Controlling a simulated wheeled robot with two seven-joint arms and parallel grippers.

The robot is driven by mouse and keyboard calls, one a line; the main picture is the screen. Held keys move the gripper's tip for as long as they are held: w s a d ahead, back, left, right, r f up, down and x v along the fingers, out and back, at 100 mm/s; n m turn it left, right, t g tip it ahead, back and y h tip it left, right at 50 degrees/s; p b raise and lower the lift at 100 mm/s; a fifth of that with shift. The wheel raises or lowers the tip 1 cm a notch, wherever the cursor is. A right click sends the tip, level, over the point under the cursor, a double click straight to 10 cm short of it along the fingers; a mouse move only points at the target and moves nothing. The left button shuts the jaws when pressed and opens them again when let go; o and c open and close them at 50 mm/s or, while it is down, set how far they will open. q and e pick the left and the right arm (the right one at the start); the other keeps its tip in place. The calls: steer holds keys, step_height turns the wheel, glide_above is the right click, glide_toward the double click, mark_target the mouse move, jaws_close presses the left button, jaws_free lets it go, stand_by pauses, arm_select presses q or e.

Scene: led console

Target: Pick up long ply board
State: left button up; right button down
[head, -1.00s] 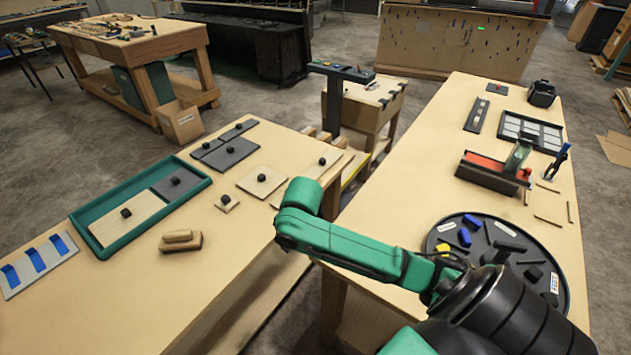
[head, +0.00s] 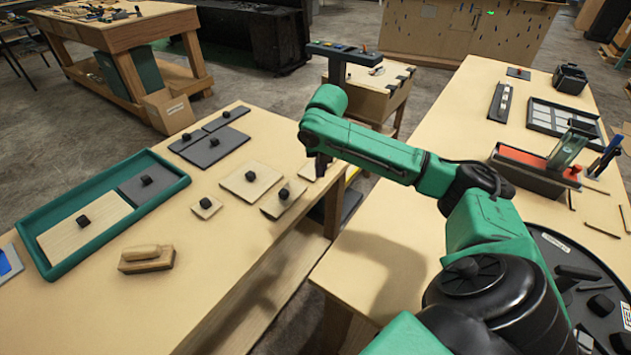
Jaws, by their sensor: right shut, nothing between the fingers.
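My right gripper (head: 320,172) points down at the right edge of the left table. Its fingers are small and dark here, shut and empty. A pale ply board (head: 309,171) lies just under and beside the fingertips, partly hidden by them; I cannot tell whether they touch it. A narrow ply board (head: 284,203) with a black knob lies just left and nearer. I cannot tell for sure which of these is the long one. A square ply board (head: 238,183) and a small ply piece (head: 206,212) lie further left. My left gripper is not in view.
A green tray (head: 178,190) holds a ply board (head: 60,240) and a grey board (head: 135,190). Grey boards (head: 214,150) lie behind. A wooden float (head: 146,262) lies in front. A gap separates this table from the right table (head: 390,265), which holds a red-topped box (head: 530,160).

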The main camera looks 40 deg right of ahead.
mark_target(316, 185)
steer(key=x, duration=0.9)
steer(key=shift+f+p, duration=0.2)
steer(key=shift+p, duration=0.15)
steer(key=w, duration=0.1)
steer(key=w+d, duration=0.1)
steer(key=w, duration=0.1)
steer(key=shift+d+f, duration=0.3)
steer(key=shift+w+d+f, duration=0.15)
steer(key=shift+w+d, duration=0.1)
steer(key=shift+w, duration=0.3)
steer(key=shift+s, duration=0.1)
steer(key=shift+p, duration=0.3)
